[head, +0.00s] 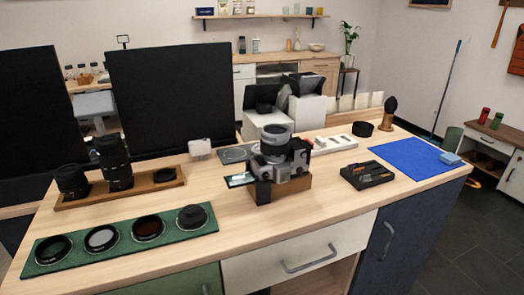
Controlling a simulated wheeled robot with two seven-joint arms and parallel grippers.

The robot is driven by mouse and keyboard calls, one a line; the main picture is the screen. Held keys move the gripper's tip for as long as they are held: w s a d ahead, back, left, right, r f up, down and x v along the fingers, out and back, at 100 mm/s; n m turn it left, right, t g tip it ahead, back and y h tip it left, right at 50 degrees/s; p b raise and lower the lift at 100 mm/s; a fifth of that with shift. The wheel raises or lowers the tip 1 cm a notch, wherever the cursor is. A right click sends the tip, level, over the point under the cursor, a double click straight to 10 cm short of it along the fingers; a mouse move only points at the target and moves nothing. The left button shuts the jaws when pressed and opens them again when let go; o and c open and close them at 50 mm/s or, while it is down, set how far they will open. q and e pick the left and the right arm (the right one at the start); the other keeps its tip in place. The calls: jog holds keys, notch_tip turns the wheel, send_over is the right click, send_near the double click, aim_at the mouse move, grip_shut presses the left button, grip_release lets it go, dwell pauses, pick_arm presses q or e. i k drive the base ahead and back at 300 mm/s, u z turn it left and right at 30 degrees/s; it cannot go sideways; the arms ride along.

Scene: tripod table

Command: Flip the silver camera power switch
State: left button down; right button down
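The silver camera (284,163) has black parts and sits on a wooden block (292,188) near the middle of the table. A large silver round part (276,136) points upward on it. A small screen-like panel (239,180) sticks out at its left side. The power switch is too small to tell apart, so I cannot see its position. Neither of my grippers is in view.
Left of the camera, a green mat (90,258) holds several round filters, and a wooden tray (172,188) holds black lenses. A black tray (368,174) and a blue cloth (414,158) lie right. The front table strip is clear.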

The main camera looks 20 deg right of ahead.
aim_at(310, 146)
jog(key=z, duration=1.1)
jog(key=i, duration=0.25)
jog(key=u, duration=0.25)
